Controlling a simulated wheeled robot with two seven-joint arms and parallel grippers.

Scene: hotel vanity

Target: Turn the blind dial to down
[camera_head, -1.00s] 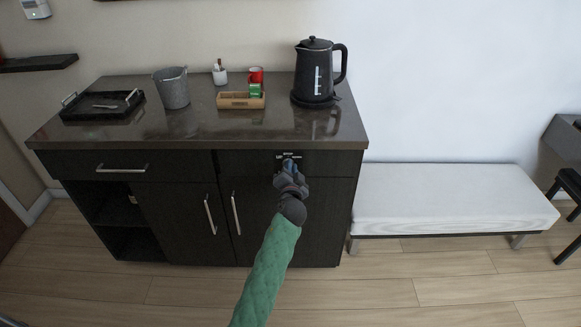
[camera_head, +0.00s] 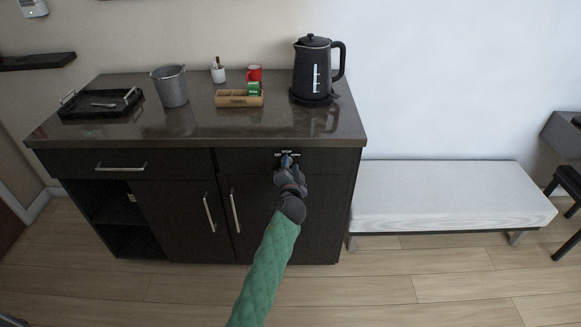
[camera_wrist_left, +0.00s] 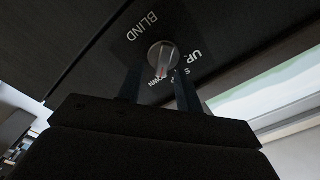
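The blind dial (camera_wrist_left: 162,56) is a round silver knob on a dark plate marked BLIND, UP and DOWN, with another partly hidden label between UP and DOWN. A red mark on its lower part lies close to the DOWN label in the left wrist view. My left gripper (camera_wrist_left: 159,72) is open, its two dark fingers apart below and to either side of the knob, with no clear contact. In the head view my left gripper (camera_head: 287,164) is at the cabinet's upper right front panel and covers most of the dial. My right gripper is in neither view.
The dark cabinet (camera_head: 180,205) has bar handles on its front. Its top holds a black kettle (camera_head: 313,70), a metal bucket (camera_head: 170,88), a wooden box (camera_head: 238,100), a red cup (camera_head: 254,73) and a black tray (camera_head: 100,105). A white bench (camera_head: 450,195) stands to the right.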

